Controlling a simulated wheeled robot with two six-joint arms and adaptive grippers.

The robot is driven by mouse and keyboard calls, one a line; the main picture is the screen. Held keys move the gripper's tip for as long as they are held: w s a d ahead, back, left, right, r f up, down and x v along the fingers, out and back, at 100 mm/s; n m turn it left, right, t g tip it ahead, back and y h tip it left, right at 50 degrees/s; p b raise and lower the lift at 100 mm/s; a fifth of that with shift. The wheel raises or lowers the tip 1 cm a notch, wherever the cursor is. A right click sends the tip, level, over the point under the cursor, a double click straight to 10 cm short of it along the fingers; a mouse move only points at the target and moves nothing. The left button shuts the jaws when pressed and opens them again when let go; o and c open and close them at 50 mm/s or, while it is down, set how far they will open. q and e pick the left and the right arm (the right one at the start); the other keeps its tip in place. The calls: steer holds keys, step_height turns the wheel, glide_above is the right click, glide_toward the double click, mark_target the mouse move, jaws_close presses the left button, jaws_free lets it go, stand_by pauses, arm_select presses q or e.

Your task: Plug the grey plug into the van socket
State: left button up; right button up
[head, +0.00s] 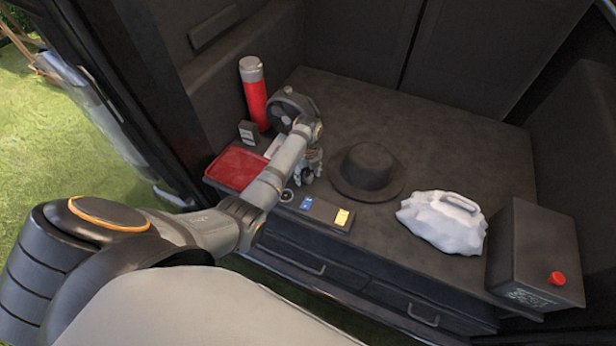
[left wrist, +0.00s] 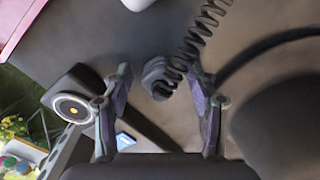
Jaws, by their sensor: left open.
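The grey plug (left wrist: 157,76) lies on the dark van surface with a black coiled cord (left wrist: 192,45) running from it. In the left wrist view it shows between the two spread fingers of my left gripper (left wrist: 161,90). The gripper is open; I cannot tell whether a finger touches the plug. In the head view my left gripper (head: 308,170) hangs over the surface and the plug cannot be made out. The van socket, a round opening with a pale ring (left wrist: 72,107), is left of the fingers. It also shows at the front edge in the head view (head: 287,195). My right gripper is not in view.
A red tray (head: 236,168) and a red flask (head: 253,95) stand left of my arm. A black hat (head: 368,168) is close on the right. A white bundle (head: 440,222) and a black box with a red knob (head: 532,262) stand further right.

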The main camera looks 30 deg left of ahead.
mark_target(306, 172)
arm_select(q)
steer(key=c, duration=1.2)
steer(key=shift+r, duration=0.1)
steer(key=r, duration=0.4)
steer(key=shift+s+a+p, duration=0.2)
steer(key=shift+a+p, duration=0.1)
steer(key=s+a+r, duration=0.5)
steer(key=s+r, duration=0.1)
steer(key=s+a+r, duration=0.3)
steer(key=s, duration=0.1)
steer(key=shift+a, duration=0.35)
